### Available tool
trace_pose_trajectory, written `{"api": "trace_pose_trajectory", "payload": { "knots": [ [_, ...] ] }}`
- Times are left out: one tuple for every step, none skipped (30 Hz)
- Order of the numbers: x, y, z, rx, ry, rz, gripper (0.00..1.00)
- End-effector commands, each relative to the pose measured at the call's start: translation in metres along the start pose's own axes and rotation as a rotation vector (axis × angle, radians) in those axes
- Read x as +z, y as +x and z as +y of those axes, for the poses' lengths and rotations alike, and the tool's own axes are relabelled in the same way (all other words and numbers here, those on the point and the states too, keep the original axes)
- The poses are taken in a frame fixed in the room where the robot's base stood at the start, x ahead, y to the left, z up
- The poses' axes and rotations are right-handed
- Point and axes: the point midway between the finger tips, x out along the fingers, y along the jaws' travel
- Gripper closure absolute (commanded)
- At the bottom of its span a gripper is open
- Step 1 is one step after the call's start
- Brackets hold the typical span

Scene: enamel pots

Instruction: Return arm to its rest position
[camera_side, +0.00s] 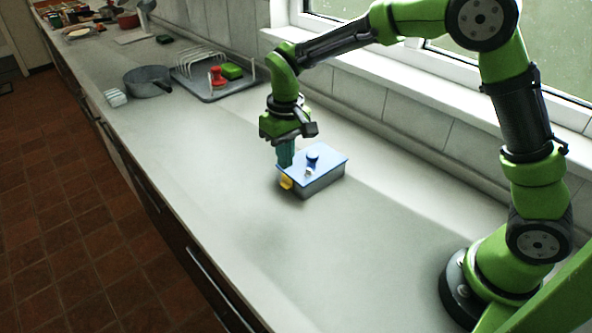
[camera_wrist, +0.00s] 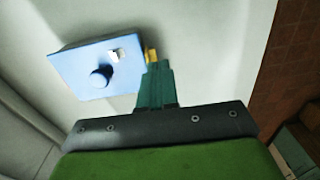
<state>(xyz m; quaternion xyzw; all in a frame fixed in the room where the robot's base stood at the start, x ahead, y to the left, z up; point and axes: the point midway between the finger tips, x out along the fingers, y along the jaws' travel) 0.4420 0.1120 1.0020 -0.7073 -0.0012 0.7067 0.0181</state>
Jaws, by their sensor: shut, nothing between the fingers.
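My gripper (camera_side: 286,153) points down over the counter, with its teal fingers shut and nothing held. In the wrist view the closed fingers (camera_wrist: 154,84) are at the right edge of a box with a blue lid (camera_wrist: 75,68). The grey box (camera_side: 322,184) sits on the counter with its blue lid (camera_side: 326,163) on top. A blue round knob (camera_side: 313,155) stands on the lid, with a small white piece (camera_side: 308,173) beside it. A yellow item (camera_side: 286,183) shows at the box's left end, below the fingers; whether the fingers touch it I cannot tell.
A dish rack on a grey tray (camera_side: 213,92) holds a red item (camera_side: 217,76) and a green block (camera_side: 232,71). A grey pan (camera_side: 147,84) and a white item (camera_side: 116,98) stand left of it. The wall and window sill run behind. The counter in front of the box is clear.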

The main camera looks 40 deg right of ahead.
Motion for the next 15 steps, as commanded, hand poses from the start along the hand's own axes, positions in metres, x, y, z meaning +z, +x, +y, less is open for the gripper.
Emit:
{"api": "trace_pose_trajectory", "payload": {
  "knots": [
    [0.011, -0.012, 0.005, -0.017, 0.018, 0.022, 1.0],
    [0.018, -0.019, 0.008, -0.029, 0.028, 0.035, 1.0],
    [0.028, -0.028, 0.012, -0.043, 0.043, 0.055, 1.0],
    [0.035, -0.035, 0.015, -0.056, 0.056, 0.071, 1.0],
    [0.043, -0.043, 0.019, -0.067, 0.068, 0.089, 1.0],
    [0.054, -0.052, 0.023, -0.084, 0.086, 0.113, 1.0],
    [0.062, -0.058, 0.027, -0.095, 0.099, 0.132, 1.0],
    [0.071, -0.065, 0.03, -0.108, 0.113, 0.152, 1.0],
    [0.083, -0.073, 0.035, -0.123, 0.129, 0.181, 1.0],
    [0.092, -0.079, 0.038, -0.135, 0.144, 0.202, 1.0],
    [0.101, -0.084, 0.042, -0.146, 0.158, 0.224, 1.0],
    [0.113, -0.09, 0.046, -0.161, 0.175, 0.254, 1.0],
    [0.122, -0.095, 0.05, -0.172, 0.188, 0.277, 1.0],
    [0.131, -0.098, 0.053, -0.182, 0.201, 0.299, 1.0],
    [0.142, -0.103, 0.056, -0.196, 0.217, 0.331, 1.0]
  ]
}}
